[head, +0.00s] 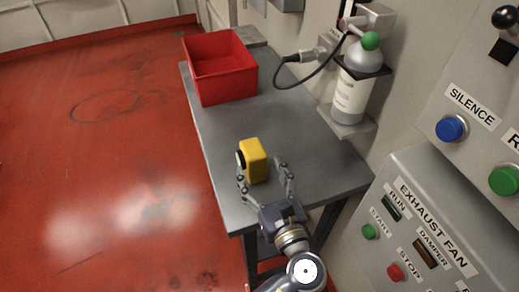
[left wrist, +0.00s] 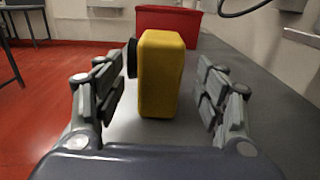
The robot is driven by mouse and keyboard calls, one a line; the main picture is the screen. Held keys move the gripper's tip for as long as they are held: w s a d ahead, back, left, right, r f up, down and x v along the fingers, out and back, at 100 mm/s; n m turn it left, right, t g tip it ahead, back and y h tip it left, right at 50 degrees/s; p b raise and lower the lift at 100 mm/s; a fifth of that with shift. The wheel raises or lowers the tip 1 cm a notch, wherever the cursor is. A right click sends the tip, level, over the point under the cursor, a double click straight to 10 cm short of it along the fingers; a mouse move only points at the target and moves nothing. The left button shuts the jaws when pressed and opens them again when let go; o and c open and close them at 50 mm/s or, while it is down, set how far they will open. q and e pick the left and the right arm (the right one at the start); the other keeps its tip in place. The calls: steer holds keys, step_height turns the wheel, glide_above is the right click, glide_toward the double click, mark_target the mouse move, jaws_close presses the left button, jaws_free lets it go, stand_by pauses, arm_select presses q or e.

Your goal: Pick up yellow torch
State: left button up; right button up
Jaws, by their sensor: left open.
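The yellow torch (head: 255,161) stands upright on the grey table, near its front left edge in the head view. Its round black lens faces left. My left gripper (head: 264,176) is open, with one finger on each side of the torch. In the left wrist view the torch (left wrist: 160,75) stands between the two open fingers (left wrist: 155,98), with a gap on both sides; the gap is smaller on the left, by the lens. My right gripper is in neither view.
A red bin (head: 222,85) stands at the far end of the grey table (head: 290,130). A bottle (head: 353,90) with a green top sits on a wall bracket at the right, with a black cable (head: 310,78) beside it. A control panel (head: 410,235) borders the table's near right.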

mark_target(257, 168)
arm_select(q)
steer(key=x, duration=0.3)
steer(key=shift+w+a, duration=0.25)
steer(key=shift+w, duration=0.05)
steer(key=shift+w+a, duration=0.1)
steer(key=shift+w, duration=0.15)
steer(key=x, duration=0.1)
steer(key=p+x, duration=0.1)
steer(key=x, duration=0.3)
steer(key=shift+w+f, duration=0.15)
steer(key=shift+f, duration=0.15)
steer(key=shift+w, duration=0.15)
steer(key=c, duration=1.5)
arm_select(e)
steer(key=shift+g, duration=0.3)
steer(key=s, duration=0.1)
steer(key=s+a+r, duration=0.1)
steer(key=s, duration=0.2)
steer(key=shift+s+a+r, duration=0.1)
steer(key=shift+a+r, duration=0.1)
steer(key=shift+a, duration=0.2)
arm_select(q)
jaws_close()
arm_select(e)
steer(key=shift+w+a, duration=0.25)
